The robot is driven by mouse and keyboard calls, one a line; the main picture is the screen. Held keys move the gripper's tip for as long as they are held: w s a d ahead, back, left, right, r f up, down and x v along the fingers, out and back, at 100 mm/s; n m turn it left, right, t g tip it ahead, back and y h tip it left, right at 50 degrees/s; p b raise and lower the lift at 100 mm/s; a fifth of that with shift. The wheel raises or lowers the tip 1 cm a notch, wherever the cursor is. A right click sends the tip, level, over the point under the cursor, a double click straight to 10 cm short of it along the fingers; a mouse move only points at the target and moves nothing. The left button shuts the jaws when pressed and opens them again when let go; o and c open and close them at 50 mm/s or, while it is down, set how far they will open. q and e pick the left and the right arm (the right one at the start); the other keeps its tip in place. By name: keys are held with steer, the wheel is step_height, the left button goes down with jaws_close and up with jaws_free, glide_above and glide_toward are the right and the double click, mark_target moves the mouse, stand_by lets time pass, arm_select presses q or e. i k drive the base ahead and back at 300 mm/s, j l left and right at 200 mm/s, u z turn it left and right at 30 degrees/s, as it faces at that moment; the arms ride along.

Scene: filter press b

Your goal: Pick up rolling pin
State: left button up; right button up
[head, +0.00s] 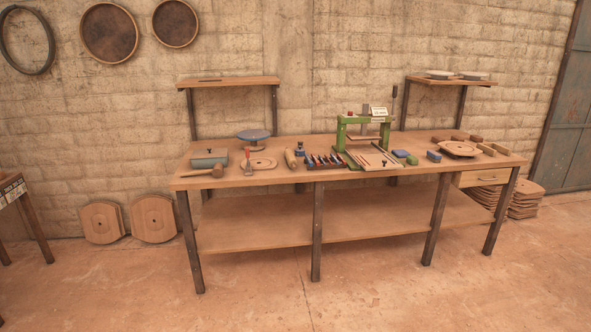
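A short tan wooden cylinder (291,158), which looks like the rolling pin, lies on the workbench (340,177) left of its middle, pointing toward the front edge. It is small in the picture, so its handles cannot be made out. A round wooden board (262,165) lies to its left. A row of small dark and blue tools (324,161) lies to its right. Neither of my grippers shows in the head view.
A wooden mallet (204,172) and a grey-green roll (209,159) lie at the bench's left end. A green press (363,138) stands right of the middle. Two raised shelves (228,81) stand at the back. The floor (370,290) in front is clear.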

mark_target(291, 158)
steer(key=i, duration=2.65)
